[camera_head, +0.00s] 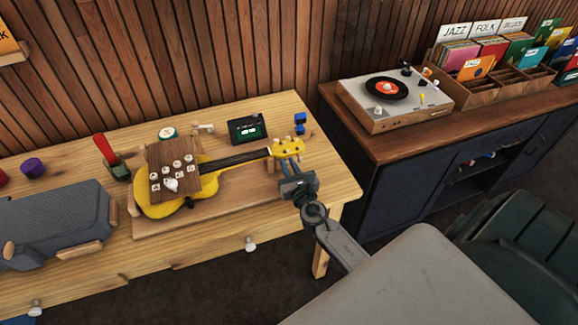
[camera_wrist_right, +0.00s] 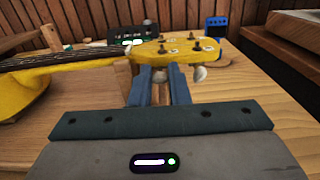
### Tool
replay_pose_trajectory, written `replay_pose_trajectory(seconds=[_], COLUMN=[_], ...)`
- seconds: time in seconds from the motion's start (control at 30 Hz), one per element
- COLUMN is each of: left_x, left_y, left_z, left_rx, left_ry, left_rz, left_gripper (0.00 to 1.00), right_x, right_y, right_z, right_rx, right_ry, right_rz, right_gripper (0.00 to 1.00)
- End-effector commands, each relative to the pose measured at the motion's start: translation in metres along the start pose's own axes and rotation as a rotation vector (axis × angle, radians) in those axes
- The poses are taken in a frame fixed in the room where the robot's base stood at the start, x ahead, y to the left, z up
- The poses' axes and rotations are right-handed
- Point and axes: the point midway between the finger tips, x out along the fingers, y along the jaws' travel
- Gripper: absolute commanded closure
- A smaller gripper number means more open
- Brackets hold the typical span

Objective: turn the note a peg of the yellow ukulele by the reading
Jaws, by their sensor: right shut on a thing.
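The yellow ukulele (camera_head: 160,207) lies on a wooden board on the workbench, its headstock (camera_head: 290,147) toward the right. In the right wrist view the headstock (camera_wrist_right: 180,49) carries metal posts with small pale tags, too small to read. My right gripper (camera_head: 288,166) is at the near edge of the headstock. Its blue fingers are shut on a tuning peg (camera_wrist_right: 160,75), mostly hidden between them. Another pale peg (camera_wrist_right: 199,74) hangs just right of the fingers. A dark tuner (camera_head: 247,129) with a lit green display stands behind the neck. My left gripper is not in view.
A wooden block with lettered white knobs (camera_head: 160,158) covers part of the ukulele body. A grey padded object (camera_head: 50,230) lies at the bench's left. A blue item (camera_head: 299,123) stands behind the headstock. A cabinet with a turntable (camera_head: 375,103) is to the right.

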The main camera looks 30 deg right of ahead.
Motion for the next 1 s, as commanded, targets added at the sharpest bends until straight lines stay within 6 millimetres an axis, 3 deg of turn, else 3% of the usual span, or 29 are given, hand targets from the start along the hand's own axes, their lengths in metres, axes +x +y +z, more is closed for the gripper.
replay_pose_trajectory(seconds=[1.0], left_x=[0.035], left_y=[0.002], left_z=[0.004], left_rx=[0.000], left_ry=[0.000], left_rz=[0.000], left_gripper=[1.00], right_x=[0.000], right_y=[-0.002], right_z=[-0.002], right_rx=[0.624], right_ry=[0.000], right_rz=[0.000], right_gripper=[1.00])
